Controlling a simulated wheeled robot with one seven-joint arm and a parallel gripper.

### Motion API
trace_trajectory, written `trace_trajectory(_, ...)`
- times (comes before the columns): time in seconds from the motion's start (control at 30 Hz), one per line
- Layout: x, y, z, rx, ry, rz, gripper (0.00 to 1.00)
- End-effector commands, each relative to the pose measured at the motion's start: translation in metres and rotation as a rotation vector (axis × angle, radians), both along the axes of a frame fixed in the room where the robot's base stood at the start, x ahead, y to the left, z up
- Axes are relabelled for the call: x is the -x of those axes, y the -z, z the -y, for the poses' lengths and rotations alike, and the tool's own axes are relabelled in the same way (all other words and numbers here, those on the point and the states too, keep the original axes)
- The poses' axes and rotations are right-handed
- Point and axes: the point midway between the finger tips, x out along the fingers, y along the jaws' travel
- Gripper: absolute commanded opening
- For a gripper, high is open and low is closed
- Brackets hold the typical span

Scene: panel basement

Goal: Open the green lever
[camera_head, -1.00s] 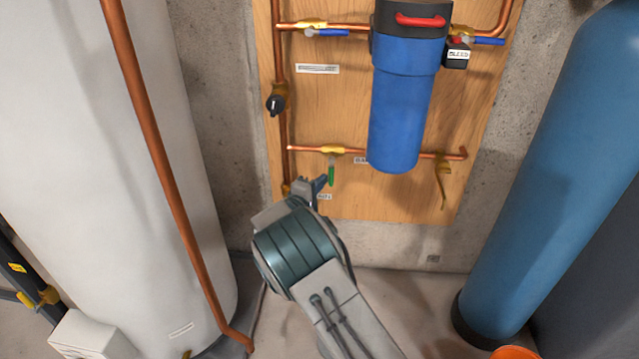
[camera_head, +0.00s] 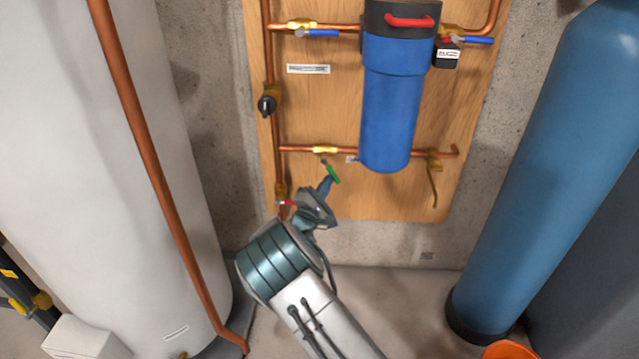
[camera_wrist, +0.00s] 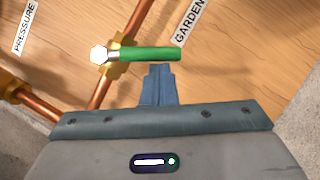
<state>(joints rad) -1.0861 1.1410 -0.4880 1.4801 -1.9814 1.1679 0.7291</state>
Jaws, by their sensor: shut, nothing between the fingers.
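The green lever (camera_head: 332,173) hangs from a brass valve (camera_head: 325,150) on the lower copper pipe, left of the blue filter housing. It slants down to the right. In the wrist view the green lever (camera_wrist: 150,54) lies across the picture, with its metal pivot end at the left. My gripper (camera_head: 326,183) is shut and empty, just below the lever. In the wrist view the closed fingertips of my gripper (camera_wrist: 158,69) are just beside the lever's green sleeve; I cannot tell whether they touch it.
The blue filter housing (camera_head: 390,110) hangs right of the lever. A white tank (camera_head: 150,180) stands left and a blue tank (camera_head: 560,180) right.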

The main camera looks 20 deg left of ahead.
Motion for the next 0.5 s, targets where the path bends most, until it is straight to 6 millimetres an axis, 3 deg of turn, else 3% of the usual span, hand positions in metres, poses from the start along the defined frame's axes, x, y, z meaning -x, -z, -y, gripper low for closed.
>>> trace_trajectory(0.5,-0.008,-0.018,0.033,0.484,0.002,0.117,0.00)
